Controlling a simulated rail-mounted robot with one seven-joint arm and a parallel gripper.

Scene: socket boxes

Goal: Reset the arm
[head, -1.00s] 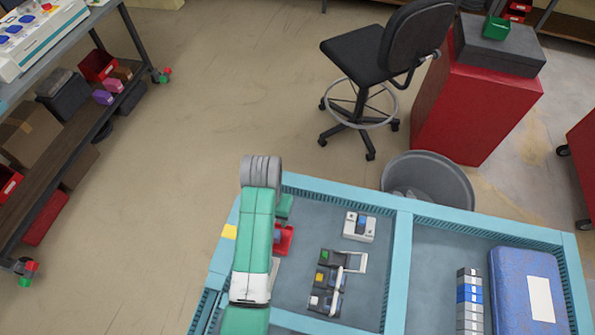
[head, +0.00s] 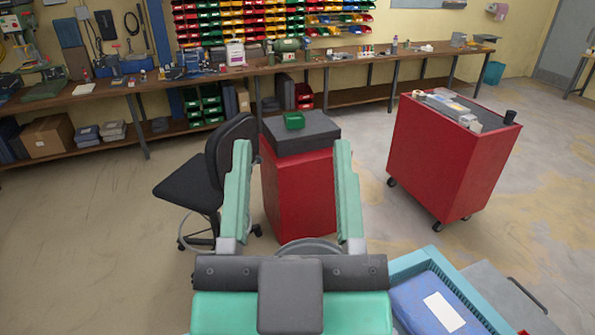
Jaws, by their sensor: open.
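My gripper (head: 292,148) is close to the camera in the lower middle of the head view. Its two green fingers stand wide apart, pointing away from the camera, with a dark grey bar and a green body below them. It is open, and nothing shows between the fingers except the background beyond. A light blue divided crate (head: 462,280) shows in part at the lower right, with a blue case (head: 418,305) bearing a white label in it. The rest of the crate is out of view or hidden behind my gripper.
A red cabinet (head: 300,190) with a dark grey box (head: 318,137) and a green bin (head: 294,120) on top stands beyond my gripper. A black chair (head: 185,190) is left of it. A red wheeled cart (head: 450,155) stands at right. A long workbench (head: 345,62) lines the back wall.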

